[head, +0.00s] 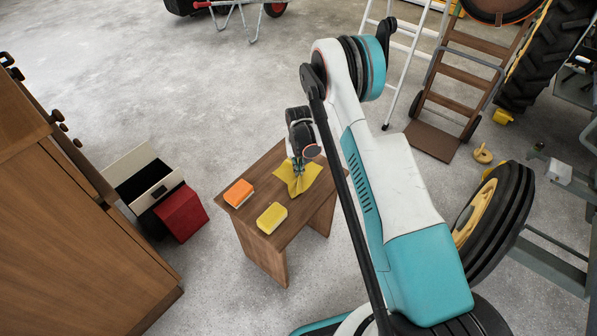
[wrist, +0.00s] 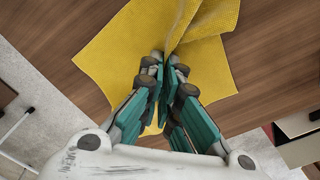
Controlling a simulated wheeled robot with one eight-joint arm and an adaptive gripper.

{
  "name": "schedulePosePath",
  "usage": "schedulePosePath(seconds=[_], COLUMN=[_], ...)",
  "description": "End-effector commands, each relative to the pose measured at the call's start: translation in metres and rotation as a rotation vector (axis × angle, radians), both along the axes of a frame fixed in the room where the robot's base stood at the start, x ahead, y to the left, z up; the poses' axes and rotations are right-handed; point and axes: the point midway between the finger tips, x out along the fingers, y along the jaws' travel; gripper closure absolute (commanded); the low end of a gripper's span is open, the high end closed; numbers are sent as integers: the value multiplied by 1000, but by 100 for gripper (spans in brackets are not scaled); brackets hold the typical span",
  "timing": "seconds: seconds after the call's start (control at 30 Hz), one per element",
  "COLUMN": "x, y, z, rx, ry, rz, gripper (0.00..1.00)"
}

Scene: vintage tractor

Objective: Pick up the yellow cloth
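The yellow cloth (head: 297,181) lies on the small brown wooden table (head: 257,246), near its far right edge. It is bunched up towards my gripper (head: 298,163), which points down over it. In the wrist view, the fingertips of my gripper (wrist: 164,68) are close together on a raised fold of the cloth (wrist: 110,55). The rest of the cloth spreads around the fingers, with its corners low over the wood. Whether any part still touches the table is hard to tell. The exact pinch point is partly hidden by the fingers.
An orange-and-white sponge (head: 239,193) and a yellow sponge (head: 272,218) lie on the same table. A red box (head: 181,215) and an open pale box (head: 140,171) stand left of it, near a wooden cabinet (head: 60,230). A wheel (head: 493,218) stands at right.

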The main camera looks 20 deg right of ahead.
Motion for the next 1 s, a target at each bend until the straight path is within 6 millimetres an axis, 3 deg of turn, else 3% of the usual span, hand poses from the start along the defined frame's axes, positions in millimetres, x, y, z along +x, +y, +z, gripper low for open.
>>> schedulePosePath(seconds=[0.07,0.7,1.0], x=[0,0,0], y=[0,0,0], z=[2,115,120], rx=[0,0,0], ry=[0,0,0], rz=[0,0,0], gripper=[100,100,100])
